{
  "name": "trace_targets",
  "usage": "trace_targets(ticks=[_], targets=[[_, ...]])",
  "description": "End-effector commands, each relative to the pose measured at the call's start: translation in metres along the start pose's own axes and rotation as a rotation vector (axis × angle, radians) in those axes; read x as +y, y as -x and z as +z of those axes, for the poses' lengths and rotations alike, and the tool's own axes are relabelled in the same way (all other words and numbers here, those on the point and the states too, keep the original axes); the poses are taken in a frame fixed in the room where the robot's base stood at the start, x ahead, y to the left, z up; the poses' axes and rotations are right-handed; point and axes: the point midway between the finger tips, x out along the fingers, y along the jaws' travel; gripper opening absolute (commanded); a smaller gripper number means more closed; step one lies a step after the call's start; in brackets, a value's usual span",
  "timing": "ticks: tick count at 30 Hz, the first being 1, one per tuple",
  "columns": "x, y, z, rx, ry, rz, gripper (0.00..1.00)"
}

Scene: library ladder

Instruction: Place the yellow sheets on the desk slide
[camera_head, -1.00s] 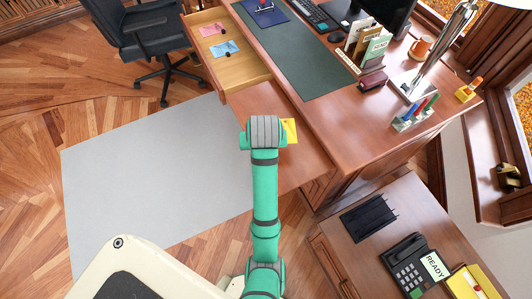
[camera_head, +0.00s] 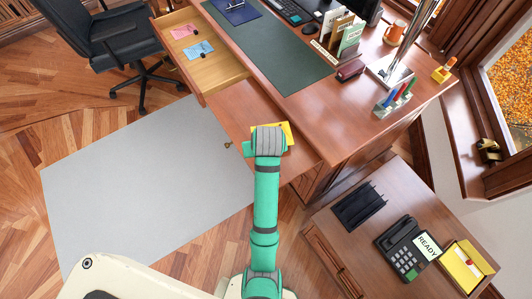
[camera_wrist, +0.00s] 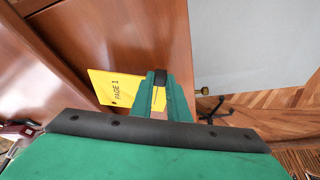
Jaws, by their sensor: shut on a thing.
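The yellow sheets (camera_head: 286,130) show just right of my gripper (camera_head: 266,146) in the head view, partly hidden behind it. In the wrist view my gripper (camera_wrist: 160,82) is shut on the edge of the yellow sheets (camera_wrist: 112,88), whose top page reads "PAGE 1". The desk slide (camera_head: 232,108) is a brown board pulled out from the desk, with a small knob on its front edge. The sheets are over the slide, which also shows in the wrist view (camera_wrist: 160,35). I cannot tell whether they touch it.
An open drawer (camera_head: 222,72) with pink and blue slips is beside the slide at the upper left. The desk top (camera_head: 310,105) lies behind the slide. A side table (camera_head: 330,215) holds a phone, a black rack and a yellow box. A grey mat (camera_head: 140,180) covers the floor.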

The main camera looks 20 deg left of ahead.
Motion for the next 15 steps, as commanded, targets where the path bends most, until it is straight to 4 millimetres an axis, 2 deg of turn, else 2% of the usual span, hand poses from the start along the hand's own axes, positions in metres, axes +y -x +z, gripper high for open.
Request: trace_targets(ticks=[2, 7, 15], targets=[[0.006, -0.01, 0.007, -0.003, 0.0, -0.001, 0.0], [0.008, -0.031, 0.016, -0.002, -0.002, 0.0, 0.0], [0.0, -0.037, 0.015, 0.0, 0.011, -0.005, 0.0]])
